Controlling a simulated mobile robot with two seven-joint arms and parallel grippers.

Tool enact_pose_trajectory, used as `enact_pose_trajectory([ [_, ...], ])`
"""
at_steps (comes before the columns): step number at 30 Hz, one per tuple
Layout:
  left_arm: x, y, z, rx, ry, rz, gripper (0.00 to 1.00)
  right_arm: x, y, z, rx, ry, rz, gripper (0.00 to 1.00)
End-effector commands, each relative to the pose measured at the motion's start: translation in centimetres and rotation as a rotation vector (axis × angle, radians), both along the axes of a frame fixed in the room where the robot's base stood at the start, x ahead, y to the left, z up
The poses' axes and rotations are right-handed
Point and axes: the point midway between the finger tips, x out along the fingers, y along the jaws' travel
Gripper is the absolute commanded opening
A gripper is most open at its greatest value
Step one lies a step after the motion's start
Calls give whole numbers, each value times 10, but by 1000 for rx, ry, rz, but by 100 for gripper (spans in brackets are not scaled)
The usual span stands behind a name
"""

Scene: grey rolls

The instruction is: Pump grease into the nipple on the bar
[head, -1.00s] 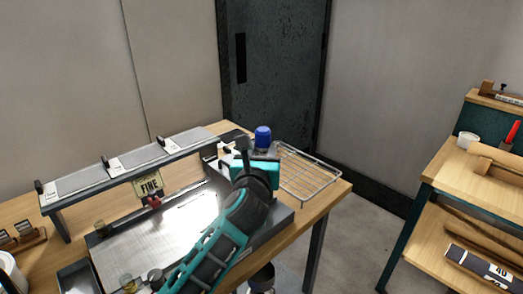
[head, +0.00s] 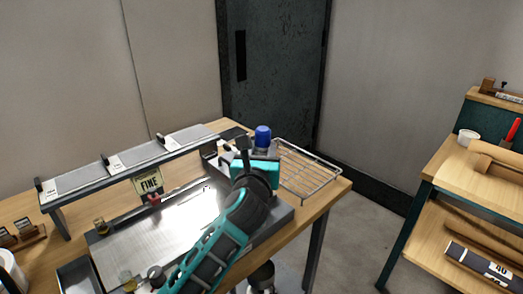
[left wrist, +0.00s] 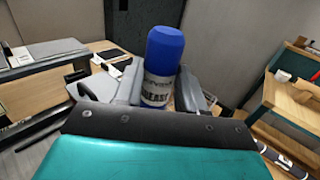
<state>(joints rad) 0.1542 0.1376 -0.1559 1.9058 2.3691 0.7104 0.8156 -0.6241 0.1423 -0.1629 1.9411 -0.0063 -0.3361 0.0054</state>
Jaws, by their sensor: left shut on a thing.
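A grease container (left wrist: 158,88) with a blue cap and a pale label reading "GREASE" stands between the fingers of my left gripper (left wrist: 163,84). The gripper is shut on its body. In the head view the container's blue cap (head: 263,132) shows just beyond my left gripper (head: 253,152), over the right part of the bench. The long raised bar (head: 130,160) with white labels runs across the bench to the left of the gripper, apart from it. I cannot make out the nipple clearly. My right gripper is not in view.
A wire rack (head: 308,170) lies on the bench's right end, close to the gripper. A "FINE" sign (head: 149,184) stands before the bar, by a shiny metal plate (head: 150,235). A second bench (head: 455,175) is at right.

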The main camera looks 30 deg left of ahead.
Motion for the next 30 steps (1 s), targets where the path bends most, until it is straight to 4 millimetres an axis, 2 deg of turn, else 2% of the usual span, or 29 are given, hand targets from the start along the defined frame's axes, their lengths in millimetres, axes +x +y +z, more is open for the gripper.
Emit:
enact_pose_trajectory([
  [19, 0, 0, -8, -1, -1, -1, 9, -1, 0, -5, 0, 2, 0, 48],
  [30, 0, 0, -5, -3, 4, -1, 9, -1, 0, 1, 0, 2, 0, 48],
])
